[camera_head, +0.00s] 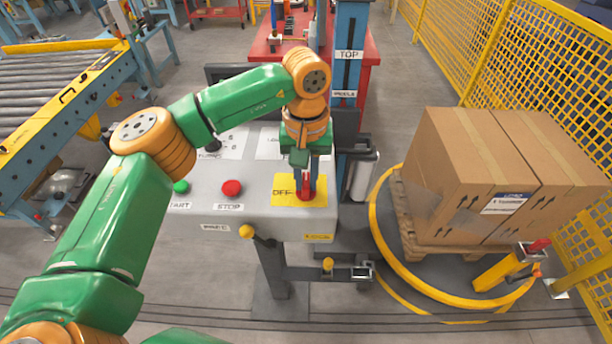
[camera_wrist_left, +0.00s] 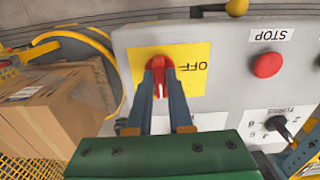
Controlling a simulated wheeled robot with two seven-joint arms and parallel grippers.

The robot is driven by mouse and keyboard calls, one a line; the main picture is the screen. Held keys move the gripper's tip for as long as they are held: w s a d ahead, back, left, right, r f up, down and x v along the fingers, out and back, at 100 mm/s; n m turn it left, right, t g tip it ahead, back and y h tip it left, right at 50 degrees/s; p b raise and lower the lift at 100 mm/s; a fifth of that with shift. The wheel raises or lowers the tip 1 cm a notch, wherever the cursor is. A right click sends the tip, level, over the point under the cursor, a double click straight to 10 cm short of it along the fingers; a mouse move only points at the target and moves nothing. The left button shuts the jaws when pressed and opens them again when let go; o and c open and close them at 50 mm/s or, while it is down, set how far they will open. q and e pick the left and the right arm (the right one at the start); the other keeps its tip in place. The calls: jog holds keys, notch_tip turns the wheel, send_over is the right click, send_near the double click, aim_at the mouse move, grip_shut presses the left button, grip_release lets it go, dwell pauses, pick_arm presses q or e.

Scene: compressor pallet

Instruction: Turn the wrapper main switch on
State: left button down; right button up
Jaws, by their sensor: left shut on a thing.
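The wrapper main switch (camera_head: 307,192) is a red rotary knob on a yellow plate (camera_head: 285,193) at the right end of the grey control panel (camera_head: 190,208). The word OFF is readable on the plate, left of the knob. My left gripper (camera_head: 305,185) points down at the knob. In the left wrist view the two fingers (camera_wrist_left: 161,80) are closed on the red knob (camera_wrist_left: 160,70), one on each side. They hide part of the knob and of the plate. My right gripper is in neither view.
A red STOP button (camera_head: 231,187) and a green START button (camera_head: 181,186) sit left of the switch. A black selector knob (camera_head: 213,144) is farther back. Cardboard boxes (camera_head: 455,170) stand on a pallet within a yellow ring (camera_head: 385,255) at right, beside yellow fencing (camera_head: 500,50).

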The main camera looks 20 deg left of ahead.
aim_at(306, 182)
pick_arm(q)
jog(key=shift+r, duration=0.1)
dwell(0.3)
jog(key=c, duration=0.8)
grip_release()
notch_tip(306, 182, up, 7)
jog(key=shift+d+r+b, duration=0.1)
jog(key=shift+b, duration=0.35)
